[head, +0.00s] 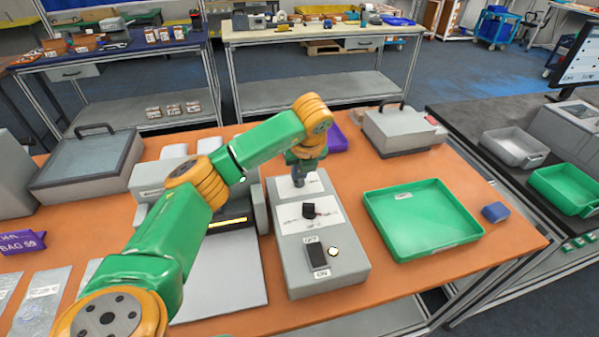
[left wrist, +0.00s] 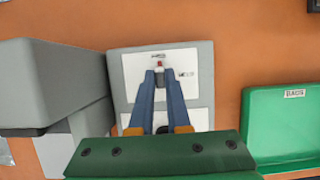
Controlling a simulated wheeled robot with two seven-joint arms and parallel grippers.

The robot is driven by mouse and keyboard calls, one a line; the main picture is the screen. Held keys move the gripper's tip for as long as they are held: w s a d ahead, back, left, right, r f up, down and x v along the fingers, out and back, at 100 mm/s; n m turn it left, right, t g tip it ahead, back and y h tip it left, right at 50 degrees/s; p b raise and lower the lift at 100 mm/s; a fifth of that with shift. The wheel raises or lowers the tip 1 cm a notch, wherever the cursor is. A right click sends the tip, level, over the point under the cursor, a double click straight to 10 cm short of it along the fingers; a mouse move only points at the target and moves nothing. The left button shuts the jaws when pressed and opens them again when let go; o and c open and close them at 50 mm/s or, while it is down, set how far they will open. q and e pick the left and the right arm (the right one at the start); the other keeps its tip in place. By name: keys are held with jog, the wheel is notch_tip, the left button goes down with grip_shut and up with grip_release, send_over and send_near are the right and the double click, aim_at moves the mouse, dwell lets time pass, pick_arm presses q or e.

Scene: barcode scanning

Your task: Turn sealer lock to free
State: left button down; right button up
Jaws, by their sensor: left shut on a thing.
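A grey box (head: 345,283) stands on the orange table, with white panels on top. The sealer lock (left wrist: 159,67), a small dark knob with a reddish tip, sits on its far panel (left wrist: 192,88). One small label is above the knob and another to its right; I cannot read them. My left gripper (head: 299,184) reaches down onto this far panel. In the left wrist view its blue fingers (left wrist: 160,76) are shut on the knob, which points up toward the upper label. In the head view the gripper mostly hides the knob. My right gripper is not in view.
The box also carries a black knob (head: 309,211) and a dark rocker switch (head: 316,254). A green tray (head: 468,232) lies to the right, beside a small blue block (head: 495,212). A grey machine (head: 246,277) stands close on the left.

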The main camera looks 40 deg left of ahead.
pick_arm(q)
jog(key=shift+r, duration=0.1)
dwell(0.4)
jog(key=c, duration=0.9)
grip_release()
jog(key=b+v, duration=0.1)
jog(key=v, duration=0.3)
jog(key=shift+r+b, duration=0.15)
jog(key=shift+b, duration=0.25)
jog(key=p+v, duration=0.1)
jog(key=v, duration=0.1)
jog(key=shift+s+d+r, duration=0.2)
jog(key=shift+r, duration=0.1)
